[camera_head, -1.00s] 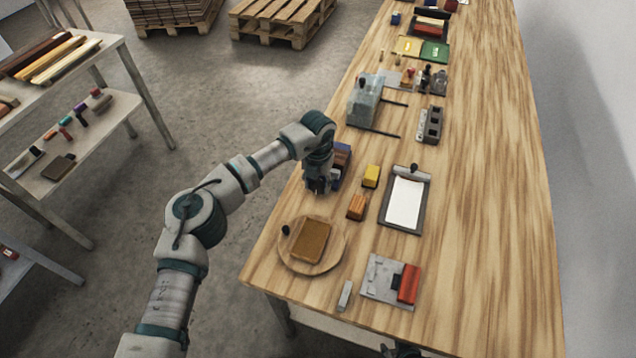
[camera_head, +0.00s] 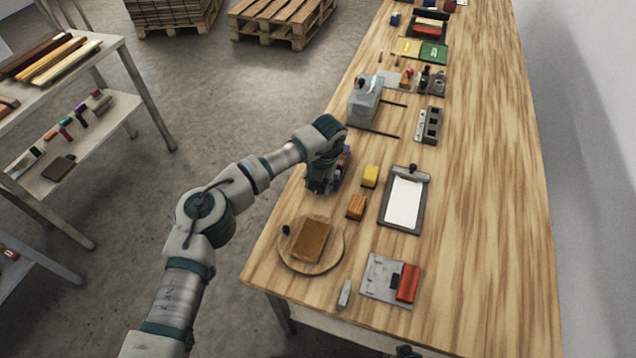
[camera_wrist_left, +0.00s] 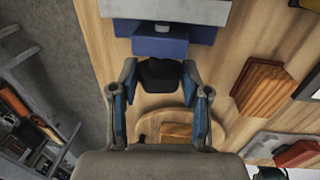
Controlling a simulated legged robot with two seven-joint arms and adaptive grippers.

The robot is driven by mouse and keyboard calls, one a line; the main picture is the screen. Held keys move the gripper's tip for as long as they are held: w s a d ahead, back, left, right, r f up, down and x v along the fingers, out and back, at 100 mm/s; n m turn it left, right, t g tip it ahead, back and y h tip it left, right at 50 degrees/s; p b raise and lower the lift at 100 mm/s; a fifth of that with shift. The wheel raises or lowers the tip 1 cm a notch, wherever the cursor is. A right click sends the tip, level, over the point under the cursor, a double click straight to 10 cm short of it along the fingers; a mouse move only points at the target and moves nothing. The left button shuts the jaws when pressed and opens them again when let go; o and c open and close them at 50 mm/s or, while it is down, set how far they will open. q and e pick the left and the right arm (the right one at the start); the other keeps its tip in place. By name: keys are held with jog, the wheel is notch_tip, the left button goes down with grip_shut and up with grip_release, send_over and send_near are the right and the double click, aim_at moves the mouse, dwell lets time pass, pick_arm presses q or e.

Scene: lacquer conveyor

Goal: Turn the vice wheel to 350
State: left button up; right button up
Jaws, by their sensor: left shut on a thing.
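The vice (camera_head: 345,160) is a blue and brown block at the table's left edge, mostly hidden behind my left gripper (camera_head: 320,182). In the left wrist view the blue vice body (camera_wrist_left: 160,40) lies just beyond the fingertips, with a grey part (camera_wrist_left: 165,10) above it. My left gripper (camera_wrist_left: 159,75) is shut on a black piece (camera_wrist_left: 158,75), which looks like the vice wheel. Its markings and angle cannot be read. A dark part at the bottom edge of the head view looks like my right gripper (camera_head: 405,351); its fingers cannot be made out.
A round wooden board (camera_head: 330,262) with a brown block (camera_head: 311,239) is nearer me. A yellow block (camera_head: 371,176), an orange block (camera_head: 356,206) and a clipboard (camera_head: 404,200) lie to the right. The table's right side is free.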

pick_arm(q)
jog(key=shift+s+d+y, duration=0.1)
jog(key=shift+d+y, duration=0.1)
jog(key=shift+y, duration=0.4)
jog(key=shift+f+t+y, duration=0.15)
jog(key=shift+t+y, duration=0.25)
jog(key=shift+d+y, duration=0.1)
jog(key=shift+y, duration=0.3)
jog(key=shift+s+d+f+t+y+b, duration=0.15)
jog(key=shift+t+y+b, duration=0.3)
jog(key=shift+y, duration=0.75)
pick_arm(e)
jog(key=shift+w+a+r+t+y, duration=0.1)
jog(key=shift+w+a+t, duration=0.1)
jog(key=shift+w+t, duration=0.4)
jog(key=shift+w+a+r+t+y, duration=0.1)
jog(key=shift+w+a+t, duration=0.15)
jog(key=shift+w, duration=0.65)
jog(key=shift+w+a+r+t+y, duration=0.1)
jog(key=shift+w+a+t, duration=0.2)
jog(key=shift+w, duration=0.45)
jog(key=shift+d+f, duration=0.1)
pick_arm(q)
jog(key=o, duration=1.1)
jog(key=shift+d, duration=0.1)
